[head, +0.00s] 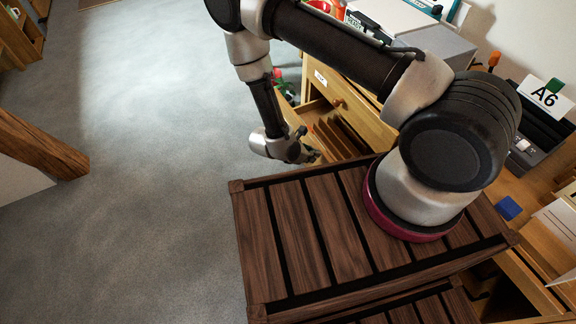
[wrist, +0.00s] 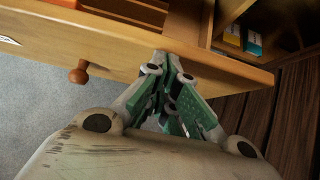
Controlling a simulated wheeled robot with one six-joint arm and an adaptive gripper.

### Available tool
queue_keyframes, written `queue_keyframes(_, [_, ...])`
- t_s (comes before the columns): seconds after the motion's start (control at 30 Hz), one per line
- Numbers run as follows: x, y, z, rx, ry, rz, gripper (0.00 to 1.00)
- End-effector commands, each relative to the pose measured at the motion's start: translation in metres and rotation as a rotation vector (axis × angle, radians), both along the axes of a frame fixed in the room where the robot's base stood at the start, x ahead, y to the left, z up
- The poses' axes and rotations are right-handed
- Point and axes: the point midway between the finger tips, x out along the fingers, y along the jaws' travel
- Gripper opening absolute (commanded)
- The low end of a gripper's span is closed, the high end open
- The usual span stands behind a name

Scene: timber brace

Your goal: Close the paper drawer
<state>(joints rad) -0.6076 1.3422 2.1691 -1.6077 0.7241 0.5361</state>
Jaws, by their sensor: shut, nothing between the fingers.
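The wooden paper drawer stands open, with its front panel (wrist: 110,45) crossing the top of the wrist view. A round wooden knob (wrist: 80,73) sits on that front, and part of a white label (wrist: 9,41) shows at the left edge. Dividers and orange contents (wrist: 135,10) show inside. In the head view the open drawer's compartments (head: 343,138) show beside my arm, with its front partly hidden by my gripper (head: 314,156). My gripper (wrist: 168,68) is shut and empty, its tips at the drawer front, right of the knob. I cannot tell whether they touch it.
A closed drawer with a knob (head: 338,103) is in the cabinet above. Blue and yellow boxes (wrist: 240,37) stand in an opening at right. Dark slatted boards (head: 300,240) lie below my arm.

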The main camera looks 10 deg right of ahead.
Motion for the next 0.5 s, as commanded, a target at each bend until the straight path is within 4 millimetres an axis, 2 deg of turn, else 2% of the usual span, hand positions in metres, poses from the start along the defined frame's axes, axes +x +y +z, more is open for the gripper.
queue_keyframes(0.3, [0.013, -0.055, 0.000, -0.001, 0.001, -0.006, 0.00])
queue_keyframes(0.5, [0.020, -0.084, 0.000, 0.000, 0.000, -0.004, 0.00])
